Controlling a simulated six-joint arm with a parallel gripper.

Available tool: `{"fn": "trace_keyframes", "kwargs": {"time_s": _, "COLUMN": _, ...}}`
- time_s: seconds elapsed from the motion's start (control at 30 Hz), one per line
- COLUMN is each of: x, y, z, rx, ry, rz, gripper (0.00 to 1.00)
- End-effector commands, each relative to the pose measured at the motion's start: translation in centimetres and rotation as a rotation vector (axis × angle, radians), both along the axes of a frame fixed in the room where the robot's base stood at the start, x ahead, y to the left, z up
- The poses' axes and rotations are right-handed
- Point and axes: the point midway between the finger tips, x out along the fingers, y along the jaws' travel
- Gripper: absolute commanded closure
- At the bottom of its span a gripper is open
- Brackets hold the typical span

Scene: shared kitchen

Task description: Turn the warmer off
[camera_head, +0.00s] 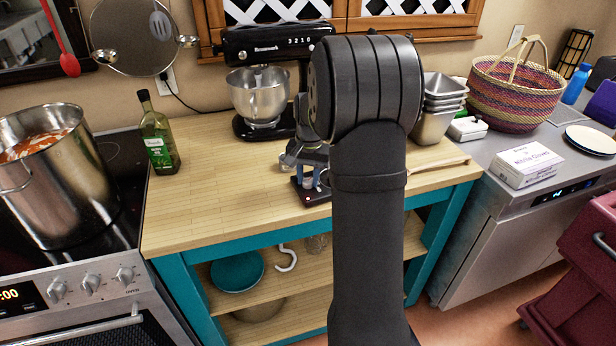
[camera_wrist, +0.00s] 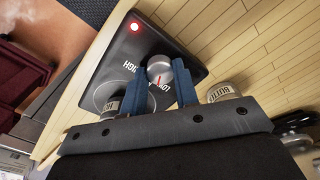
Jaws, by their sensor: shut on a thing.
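The warmer (camera_wrist: 193,70) is a dark flat plate on the wooden counter, with a lit red light (camera_wrist: 134,27) at one corner in the wrist view. Its round silver knob (camera_wrist: 159,66) has a red pointer mark, beside the words HIGH and LOW. My gripper (camera_wrist: 157,85) has its blue fingers on either side of the knob, shut on it. In the head view the warmer (camera_head: 311,196) shows below my gripper (camera_head: 314,172), with my arm hiding part of the area. The pointer's exact setting is hard to read.
Labelled round containers (camera_wrist: 222,92) stand close to the fingers. A stand mixer (camera_head: 262,95) is behind the warmer. An olive oil bottle (camera_head: 158,138) and a large pot (camera_head: 52,178) are at left. Metal pans (camera_head: 436,112) stand at right.

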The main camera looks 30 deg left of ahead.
Motion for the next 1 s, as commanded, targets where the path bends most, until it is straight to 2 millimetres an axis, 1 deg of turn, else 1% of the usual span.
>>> {"fn": "trace_keyframes", "kwargs": {"time_s": 0.7, "x": 0.09, "y": 0.06, "z": 0.10, "rx": 0.001, "ry": -0.001, "rz": 0.678, "gripper": 0.95}}
{"fn": "trace_keyframes", "kwargs": {"time_s": 1.0, "x": 0.09, "y": 0.08, "z": 0.10, "rx": 0.001, "ry": -0.001, "rz": 0.924, "gripper": 0.95}}
